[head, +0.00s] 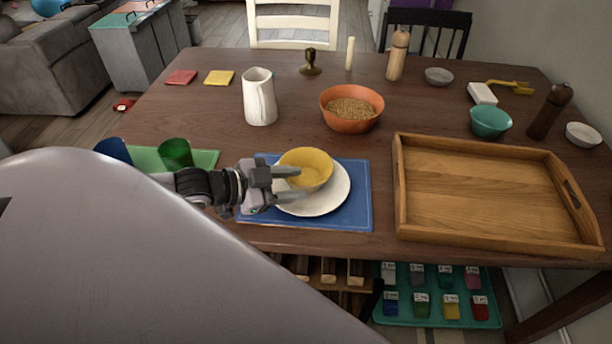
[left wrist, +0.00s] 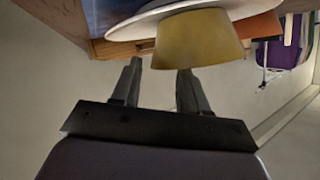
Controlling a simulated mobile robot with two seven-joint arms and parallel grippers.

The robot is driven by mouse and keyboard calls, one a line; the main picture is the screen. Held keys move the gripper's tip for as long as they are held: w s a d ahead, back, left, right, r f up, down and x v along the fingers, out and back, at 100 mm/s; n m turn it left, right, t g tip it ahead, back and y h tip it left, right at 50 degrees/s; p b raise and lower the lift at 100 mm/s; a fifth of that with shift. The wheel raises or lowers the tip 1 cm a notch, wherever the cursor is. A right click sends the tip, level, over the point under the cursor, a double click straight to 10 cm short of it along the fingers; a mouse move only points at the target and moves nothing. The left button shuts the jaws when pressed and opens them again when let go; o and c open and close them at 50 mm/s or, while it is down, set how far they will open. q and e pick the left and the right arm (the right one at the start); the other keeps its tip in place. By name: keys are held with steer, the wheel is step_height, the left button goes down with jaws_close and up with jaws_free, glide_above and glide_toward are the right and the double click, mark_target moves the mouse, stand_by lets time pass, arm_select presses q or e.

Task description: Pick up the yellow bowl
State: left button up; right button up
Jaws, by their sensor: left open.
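The yellow bowl (head: 308,165) sits upright on a white plate (head: 322,204), which lies on a blue placemat (head: 358,214) at the table's near edge. My left gripper (head: 298,183) is open at the left side of the bowl. In the head view its fingers overlap the bowl's near left side and the plate. I cannot tell whether a finger touches the bowl. My right gripper is not in view.
A wooden tray (head: 402,225) is right of the placemat. An orange bowl (head: 350,124) with grainy contents and a white pitcher (head: 259,98) stand behind. A green cup (head: 175,154) and blue cup (head: 113,150) are left, near my arm. Bare table shows between placemat and pitcher.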

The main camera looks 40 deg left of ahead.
mark_target(312, 186)
arm_select(q)
steer(key=shift+b+x, duration=0.6)
steer(key=shift+x, duration=1.9)
jaws_close()
